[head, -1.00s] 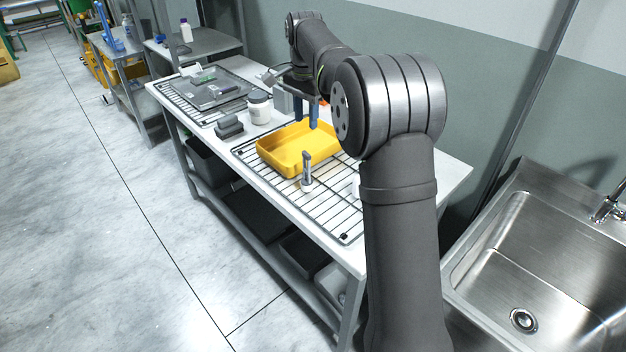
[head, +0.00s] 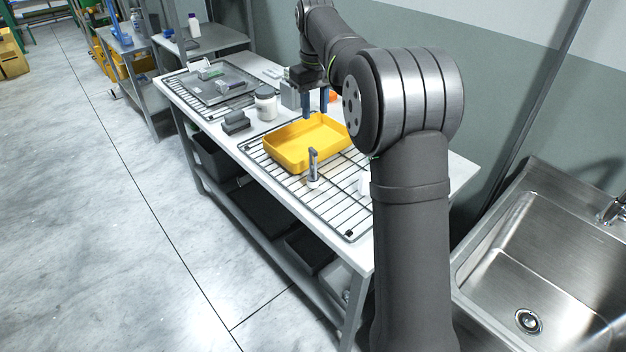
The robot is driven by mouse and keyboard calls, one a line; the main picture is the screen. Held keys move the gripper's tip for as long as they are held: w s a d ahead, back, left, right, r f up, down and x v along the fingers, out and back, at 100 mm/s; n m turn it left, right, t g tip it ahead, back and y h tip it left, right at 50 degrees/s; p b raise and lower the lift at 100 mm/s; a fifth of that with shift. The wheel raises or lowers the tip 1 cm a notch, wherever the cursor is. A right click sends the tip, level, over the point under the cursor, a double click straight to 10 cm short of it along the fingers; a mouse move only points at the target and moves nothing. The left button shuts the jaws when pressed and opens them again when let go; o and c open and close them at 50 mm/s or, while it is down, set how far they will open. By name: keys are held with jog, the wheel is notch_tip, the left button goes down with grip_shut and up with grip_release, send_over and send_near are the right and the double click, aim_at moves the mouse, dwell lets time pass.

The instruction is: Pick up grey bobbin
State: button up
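No thing in the head view is plainly a bobbin. A dark grey blocky object (head: 236,122) lies on the table left of the white-lidded jar; its shape is too small to tell. A slim grey upright piece with a pale base (head: 313,166) stands on the near wire rack, in front of the yellow tray (head: 285,155). My gripper (head: 315,105) has two blue fingers pointing down, apart, with nothing seen between them. It hangs by the far side of the yellow tray, to the right of the jar. My arm hides part of the table's right end.
The white-lidded jar (head: 266,104) stands behind the tray. A grey flat tray (head: 218,86) with small items lies on the far rack. An orange thing (head: 333,97) sits near my gripper. A steel sink (head: 530,270) is at right. The near rack (head: 345,212) has bare room at its front.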

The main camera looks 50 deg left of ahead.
aim_at(314, 150)
notch_tip(314, 150, down, 16)
jog(key=shift+a+f, duration=0.15)
dwell(0.4)
jog(key=shift+c, duration=0.3)
grip_shut()
